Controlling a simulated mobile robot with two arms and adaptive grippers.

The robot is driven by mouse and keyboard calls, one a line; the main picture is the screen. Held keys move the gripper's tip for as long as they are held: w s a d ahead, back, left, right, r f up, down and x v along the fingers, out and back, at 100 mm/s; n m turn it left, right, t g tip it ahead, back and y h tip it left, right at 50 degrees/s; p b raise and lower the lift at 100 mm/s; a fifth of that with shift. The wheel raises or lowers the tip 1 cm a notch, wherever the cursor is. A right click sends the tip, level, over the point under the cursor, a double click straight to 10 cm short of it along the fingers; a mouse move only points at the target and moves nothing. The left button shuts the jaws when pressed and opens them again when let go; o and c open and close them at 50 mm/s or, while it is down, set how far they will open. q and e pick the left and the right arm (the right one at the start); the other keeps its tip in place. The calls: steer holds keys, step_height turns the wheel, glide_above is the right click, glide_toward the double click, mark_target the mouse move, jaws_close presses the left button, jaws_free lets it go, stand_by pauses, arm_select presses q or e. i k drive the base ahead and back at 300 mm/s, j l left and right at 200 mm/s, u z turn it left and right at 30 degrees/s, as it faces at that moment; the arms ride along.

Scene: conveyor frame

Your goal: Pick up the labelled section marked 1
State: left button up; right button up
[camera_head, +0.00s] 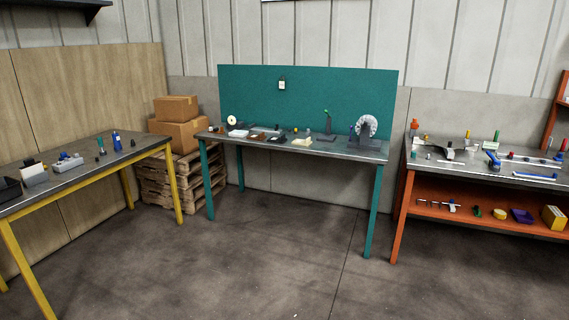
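No label with a 1 can be read from here, so I cannot tell which thing is the labelled section. Grey and white parts lie on the orange bench (480,172) at the right. One is a pale angled part (436,151) near its left end, and another is a long light bar (535,177) near its front edge. They are too small to identify surely. Neither of my grippers is in view.
A teal bench (340,152) with small items stands against the back wall. A yellow-legged bench (75,175) is at the left. Cardboard boxes (180,134) sit on stacked pallets (155,190) between them. The concrete floor (270,260) in front is clear.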

mark_target(298, 141)
steer(key=i+j+u, duration=0.1)
steer(key=i+u, duration=0.3)
steer(key=i, duration=1.5)
steer(key=i+z, duration=0.15)
steer(key=i, duration=0.4)
steer(key=i+j+z, duration=0.15)
steer(key=i, duration=0.35)
steer(key=i+j+z, duration=0.15)
steer(key=i, duration=0.4)
steer(key=j, duration=0.1)
